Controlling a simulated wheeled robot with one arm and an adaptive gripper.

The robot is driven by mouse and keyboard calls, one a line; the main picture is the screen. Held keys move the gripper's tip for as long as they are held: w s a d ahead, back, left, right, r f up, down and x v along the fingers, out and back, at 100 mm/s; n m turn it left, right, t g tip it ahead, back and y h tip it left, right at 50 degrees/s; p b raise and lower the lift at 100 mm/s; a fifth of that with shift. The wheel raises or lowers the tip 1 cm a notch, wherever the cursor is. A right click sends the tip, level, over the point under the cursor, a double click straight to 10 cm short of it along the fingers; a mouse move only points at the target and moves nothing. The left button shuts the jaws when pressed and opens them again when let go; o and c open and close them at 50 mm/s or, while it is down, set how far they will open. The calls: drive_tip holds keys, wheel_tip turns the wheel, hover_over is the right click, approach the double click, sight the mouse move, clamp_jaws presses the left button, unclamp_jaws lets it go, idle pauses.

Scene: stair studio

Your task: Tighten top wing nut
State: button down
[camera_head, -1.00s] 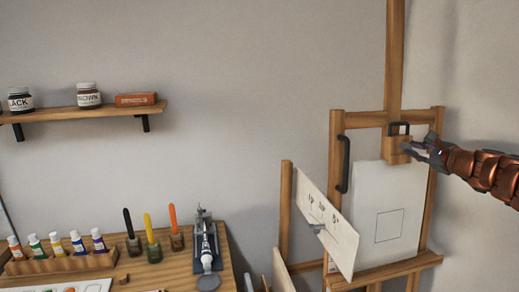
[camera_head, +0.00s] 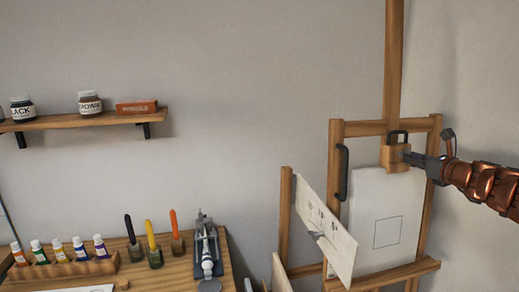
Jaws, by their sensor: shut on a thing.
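My gripper (camera_head: 408,156) reaches in from the right with its fingertips at the front of the wooden clamp block (camera_head: 392,156) on the easel. It is shut on the top wing nut at that block. The nut is hidden by the fingers and too small to make out. The block sits at the top edge of the white canvas (camera_head: 372,205), under a dark handle (camera_head: 398,137), on the easel's upright mast (camera_head: 393,70).
A tilted white panel with a dark lever (camera_head: 330,228) stands in front of the easel's left side. A dark vertical handle (camera_head: 342,172) is on the easel's left post. The worktable (camera_head: 170,272) with paints and tools is lower left, below a wall shelf (camera_head: 85,119).

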drive_tip(key=shift+m, duration=0.6)
drive_tip(key=c, duration=1.3)
unclamp_jaws()
drive_tip(key=v, duration=0.6)
